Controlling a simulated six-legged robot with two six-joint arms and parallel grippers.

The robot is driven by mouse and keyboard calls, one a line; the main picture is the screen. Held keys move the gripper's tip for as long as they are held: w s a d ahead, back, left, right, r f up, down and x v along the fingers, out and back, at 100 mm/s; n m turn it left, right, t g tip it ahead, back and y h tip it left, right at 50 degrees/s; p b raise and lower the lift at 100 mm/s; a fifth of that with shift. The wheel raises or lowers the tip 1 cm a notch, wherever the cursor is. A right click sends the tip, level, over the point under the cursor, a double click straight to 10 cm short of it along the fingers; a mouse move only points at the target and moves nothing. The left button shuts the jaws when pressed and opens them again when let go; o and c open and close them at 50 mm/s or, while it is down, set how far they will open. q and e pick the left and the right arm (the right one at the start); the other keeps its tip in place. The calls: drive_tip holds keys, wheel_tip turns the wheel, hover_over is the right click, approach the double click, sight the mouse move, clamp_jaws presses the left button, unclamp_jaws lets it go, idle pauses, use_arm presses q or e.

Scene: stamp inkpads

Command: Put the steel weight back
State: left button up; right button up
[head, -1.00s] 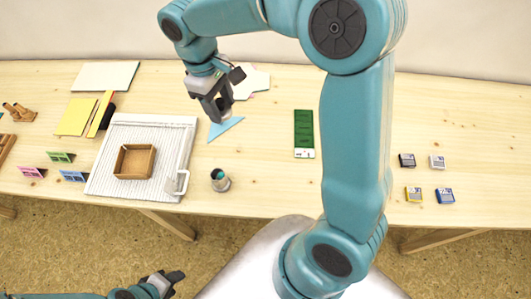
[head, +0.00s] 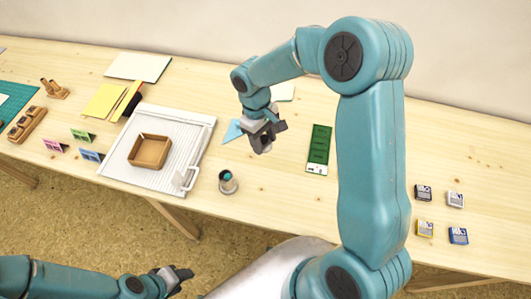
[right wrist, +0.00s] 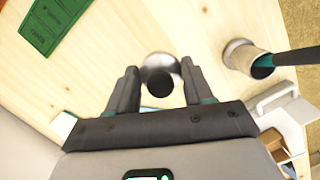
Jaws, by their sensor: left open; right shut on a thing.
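The steel weight (right wrist: 158,70) is a shiny round piece with a dark knob. In the right wrist view it sits between the fingers of my right gripper (right wrist: 162,88), which is shut on it. In the head view my right gripper (head: 262,143) hangs over the table, between a light-blue paper piece (head: 232,131) and a green card (head: 318,146); the weight is mostly hidden there. My left gripper (head: 181,275) is open and empty, low in front of the table.
A white ridged board (head: 192,140) with a wooden box (head: 150,151) lies left. A small cup (head: 228,183) stands beside it, also in the right wrist view (right wrist: 243,56). Several small inkpads (head: 424,228) sit at the right. Bare wood lies right of the green card.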

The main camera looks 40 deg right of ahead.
sight(266, 161)
wheel_tip(266, 161, down, 7)
drive_tip(key=shift+s+r, duration=0.1)
drive_tip(key=shift+s, duration=0.05)
drive_tip(key=shift+f, duration=0.4)
drive_tip(key=shift+f, duration=0.1)
drive_tip(key=o, duration=1.3)
drive_tip(key=shift+c, duration=0.2)
